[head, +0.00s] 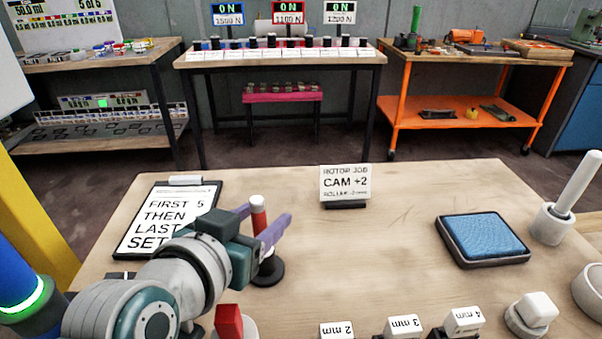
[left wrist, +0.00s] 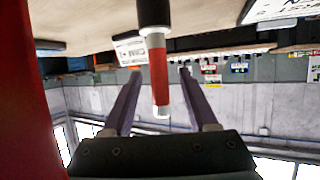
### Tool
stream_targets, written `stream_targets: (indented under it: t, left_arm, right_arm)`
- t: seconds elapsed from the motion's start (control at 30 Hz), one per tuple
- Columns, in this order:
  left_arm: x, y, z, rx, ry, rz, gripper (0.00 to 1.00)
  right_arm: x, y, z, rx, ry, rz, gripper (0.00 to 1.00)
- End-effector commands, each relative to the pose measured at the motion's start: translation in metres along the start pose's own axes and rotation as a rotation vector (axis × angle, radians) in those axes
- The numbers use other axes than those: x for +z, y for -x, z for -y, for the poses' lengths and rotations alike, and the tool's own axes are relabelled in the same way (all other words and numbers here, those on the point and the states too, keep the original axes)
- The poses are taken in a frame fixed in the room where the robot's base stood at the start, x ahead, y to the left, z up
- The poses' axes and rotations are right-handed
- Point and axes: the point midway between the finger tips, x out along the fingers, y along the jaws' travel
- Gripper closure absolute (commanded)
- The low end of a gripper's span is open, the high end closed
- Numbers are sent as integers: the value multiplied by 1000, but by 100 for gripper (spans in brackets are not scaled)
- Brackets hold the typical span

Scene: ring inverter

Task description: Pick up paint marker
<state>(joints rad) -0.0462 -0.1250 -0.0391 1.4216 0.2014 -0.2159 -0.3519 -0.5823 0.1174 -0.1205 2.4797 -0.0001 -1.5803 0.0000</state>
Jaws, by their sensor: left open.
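The paint marker (head: 258,204) is red with a white top and a white band lower down. It stands upright in a round black holder (head: 267,271) on the table, right of the clipboard. My left gripper (head: 265,216) is open, its purple fingers at either side of the marker. In the left wrist view, which is upside down, the marker (left wrist: 159,65) shows between the two fingers (left wrist: 159,74), with gaps visible on both sides. The gripper hides part of the marker's lower body in the head view. My right gripper is not in view.
A clipboard (head: 140,230) lies left of my left gripper. A red block (head: 229,322) stands near the front edge. A "CAM +2" sign (head: 345,185), a blue pad (head: 486,238) and white "mm" blocks (head: 404,326) are farther right. The table's middle is clear.

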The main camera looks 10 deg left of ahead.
Motion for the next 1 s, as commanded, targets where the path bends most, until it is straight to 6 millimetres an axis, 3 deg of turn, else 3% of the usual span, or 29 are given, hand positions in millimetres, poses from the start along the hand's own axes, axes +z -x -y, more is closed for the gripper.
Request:
stream_targets:
  t: [0.13,0.67,1.0]
  left_arm:
    - [0,0,0,0,0,0,41]
    - [0,1,0,0,0,0,100]
    - [-2,1,0,0,0,-1,100]
  right_arm:
    - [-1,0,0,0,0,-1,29]
    - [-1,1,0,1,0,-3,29]
    - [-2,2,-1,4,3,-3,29]
